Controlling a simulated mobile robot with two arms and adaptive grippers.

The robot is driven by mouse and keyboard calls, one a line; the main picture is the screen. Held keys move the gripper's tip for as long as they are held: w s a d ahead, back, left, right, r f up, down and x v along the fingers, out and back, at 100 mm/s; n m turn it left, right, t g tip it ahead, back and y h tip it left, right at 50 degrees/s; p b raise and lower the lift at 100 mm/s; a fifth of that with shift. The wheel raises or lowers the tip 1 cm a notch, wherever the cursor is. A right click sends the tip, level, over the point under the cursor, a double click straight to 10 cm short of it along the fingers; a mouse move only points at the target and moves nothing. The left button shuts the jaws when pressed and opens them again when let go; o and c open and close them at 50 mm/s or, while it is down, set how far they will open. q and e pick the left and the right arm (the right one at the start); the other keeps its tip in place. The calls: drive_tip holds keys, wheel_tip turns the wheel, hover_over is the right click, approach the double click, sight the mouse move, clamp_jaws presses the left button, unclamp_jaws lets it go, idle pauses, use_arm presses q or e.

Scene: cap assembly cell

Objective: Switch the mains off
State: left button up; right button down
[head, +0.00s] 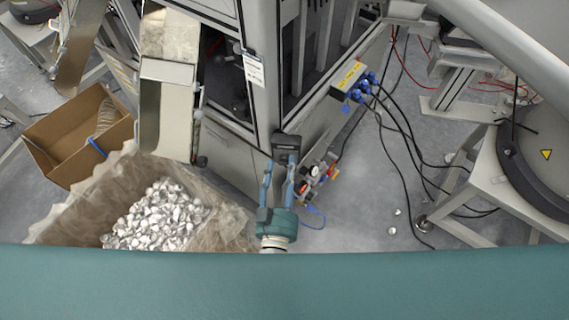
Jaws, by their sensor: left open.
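My left gripper (279,164) reaches up from the bottom middle of the head view, with its two blue fingers apart and nothing visible between them. A dark grey box (286,143) on the corner of the machine frame shows just beyond the fingertips. I cannot tell whether the fingers touch it. To the right of the fingers, low on the machine, is a cluster of small fittings (314,177) with red, yellow and white parts. No switch handle or its position can be made out clearly. My right gripper is not in view.
A crate with a clear liner (66,215) holds many silvery caps (157,217) at lower left, beside a cardboard box (53,134). Blue plugs (368,82) and black cables (392,120) lie right of the machine. A round-topped machine (535,160) stands at far right; grey floor lies between.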

use_arm(q)
drive_tip(key=shift+w, duration=0.55)
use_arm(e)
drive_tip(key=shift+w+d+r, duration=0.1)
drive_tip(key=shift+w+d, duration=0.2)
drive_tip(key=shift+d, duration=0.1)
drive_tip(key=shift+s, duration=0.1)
use_arm(q)
clamp_jaws()
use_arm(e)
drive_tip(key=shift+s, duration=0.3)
